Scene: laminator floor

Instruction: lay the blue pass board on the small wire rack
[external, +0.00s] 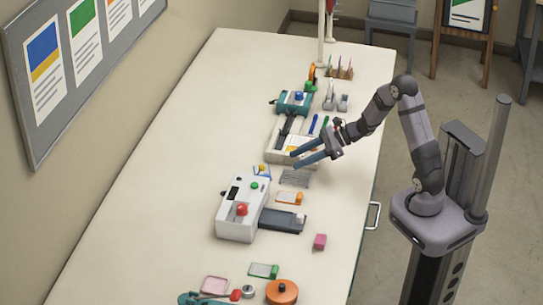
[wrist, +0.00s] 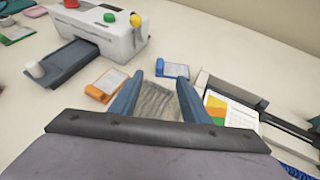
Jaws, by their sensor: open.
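The blue pass board (wrist: 175,70) lies flat on the table beyond my fingertips in the wrist view, with a white card face and a blue end. In the external view the blue pass board (external: 265,174) is small, beside the white laminator's back end. The small wire rack (wrist: 158,101) shows between my fingers in the wrist view. In the external view the rack (external: 296,179) stands just below my gripper (external: 293,160). My gripper also shows in the wrist view (wrist: 160,76); its two blue fingers are apart and nothing is between them but the view of the rack below.
The white laminator (external: 240,212) stands near, with its dark tray (external: 282,220). An orange pass board (wrist: 106,85) lies left of the rack in the wrist view. A paper trimmer with a colored sheet (wrist: 230,110) is at right. A pink block (external: 320,242) sits near the table edge.

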